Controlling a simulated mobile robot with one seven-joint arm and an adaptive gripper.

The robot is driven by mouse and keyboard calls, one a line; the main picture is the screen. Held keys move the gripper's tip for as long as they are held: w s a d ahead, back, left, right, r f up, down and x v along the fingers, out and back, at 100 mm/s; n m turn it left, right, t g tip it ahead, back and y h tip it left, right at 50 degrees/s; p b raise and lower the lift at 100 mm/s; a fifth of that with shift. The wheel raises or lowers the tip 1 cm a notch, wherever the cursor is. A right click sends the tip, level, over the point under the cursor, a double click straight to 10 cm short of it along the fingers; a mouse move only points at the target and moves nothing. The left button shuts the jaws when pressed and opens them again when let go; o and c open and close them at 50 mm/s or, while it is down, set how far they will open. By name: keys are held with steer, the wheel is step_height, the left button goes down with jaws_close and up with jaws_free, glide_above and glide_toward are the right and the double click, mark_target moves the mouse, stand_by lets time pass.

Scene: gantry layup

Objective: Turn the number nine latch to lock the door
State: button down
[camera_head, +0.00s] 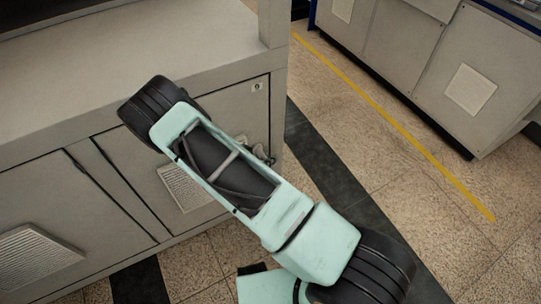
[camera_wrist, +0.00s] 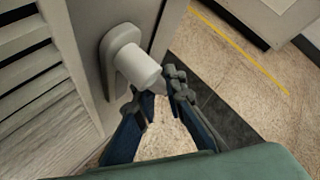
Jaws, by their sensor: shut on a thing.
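The number nine door (camera_head: 235,110) is a grey cabinet door, closed or nearly so, with a small "9" label (camera_head: 257,86) at its upper right corner. In the wrist view, the latch (camera_wrist: 125,55) is a pale rounded plate with a thick cylindrical knob sticking out near the door's edge. My gripper (camera_wrist: 160,93) has its dark fingers at the outer end of the latch and is shut on it. In the head view, my arm covers much of the door, and the gripper (camera_head: 262,155) shows only in part beside the arm.
A louvred vent (camera_wrist: 30,55) is on the door left of the latch. A neighbouring door (camera_head: 70,210) is at the left. The worktop (camera_head: 110,65) overhangs above. Open speckled floor with a yellow line (camera_head: 390,118) lies right, before another grey cabinet (camera_head: 430,60).

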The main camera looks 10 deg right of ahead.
steer(key=shift+a, duration=0.15)
stand_by(0.4)
steer(key=c, duration=2)
jaws_free()
steer(key=shift+o, duration=0.2)
steer(key=v, duration=0.8)
